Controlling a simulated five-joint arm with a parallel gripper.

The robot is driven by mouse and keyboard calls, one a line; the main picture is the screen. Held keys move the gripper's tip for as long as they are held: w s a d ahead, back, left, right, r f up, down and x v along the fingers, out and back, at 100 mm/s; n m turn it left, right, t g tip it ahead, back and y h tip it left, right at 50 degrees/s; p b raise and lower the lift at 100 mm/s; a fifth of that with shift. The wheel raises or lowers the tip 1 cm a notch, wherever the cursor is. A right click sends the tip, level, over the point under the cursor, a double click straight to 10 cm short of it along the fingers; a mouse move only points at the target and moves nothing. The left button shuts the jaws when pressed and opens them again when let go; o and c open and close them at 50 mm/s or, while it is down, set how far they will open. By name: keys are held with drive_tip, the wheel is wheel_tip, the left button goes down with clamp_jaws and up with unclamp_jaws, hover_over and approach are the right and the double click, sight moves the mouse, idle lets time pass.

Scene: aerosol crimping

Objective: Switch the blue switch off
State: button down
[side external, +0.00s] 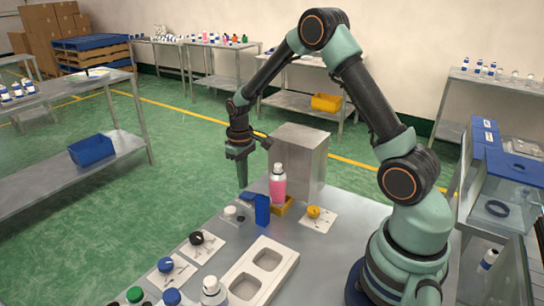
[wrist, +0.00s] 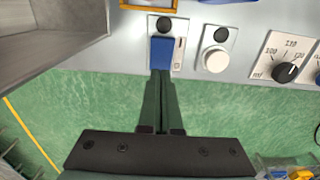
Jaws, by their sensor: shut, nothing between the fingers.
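The blue switch (side external: 262,210) stands up as a tall blue lever near the table's edge, in front of the pink can. In the wrist view the blue switch (wrist: 161,52) is a blue block on a light plate, with a dark round spot above it and a narrow marked strip to its right. My gripper (side external: 242,186) points down, shut and empty, up and left of the switch in the side view. In the wrist view my gripper's fingertips (wrist: 161,73) appear just below the switch's near edge; whether they touch it I cannot tell.
A white knob (wrist: 215,60) and a black dial (wrist: 287,72) sit right of the switch in the wrist view. A pink can (side external: 278,188) stands behind the switch, near a grey metal box (side external: 300,150). A yellow knob (side external: 313,212) is to the right. Green floor lies beyond the edge.

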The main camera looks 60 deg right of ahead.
sight(244, 193)
wheel_tip(244, 193, up, 9)
idle(1.0)
drive_tip(key=shift+f, duration=0.1)
drive_tip(key=s+a+r+t, duration=0.2)
drive_tip(key=s+a+r, duration=0.3)
drive_tip(key=s, duration=0.3)
drive_tip(key=s+a+r+t, duration=0.3)
drive_tip(key=s+a+r, duration=0.2)
drive_tip(key=s+r, duration=0.2)
drive_tip(key=shift+s+t, duration=0.3)
drive_tip(key=shift+s, duration=0.05)
idle(1.0)
